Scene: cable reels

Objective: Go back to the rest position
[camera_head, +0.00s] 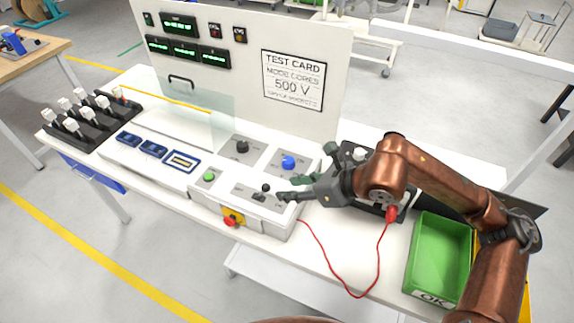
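My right gripper (281,189) hangs over the front right of the white test console (215,215). Its dark fingers point left and look parted, with nothing seen between them. The fingertips are close to a small black-knobbed lever (266,187) on the console; I cannot tell whether they touch it. My copper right arm reaches in from the right edge. My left gripper is not in view.
A blue knob (288,162), a green button (209,177) and a red stop button (231,221) are on the console. A red lead (349,292) loops over the bench front. A green bin (440,255) stands right. A black rack (92,122) holds several white-topped pieces.

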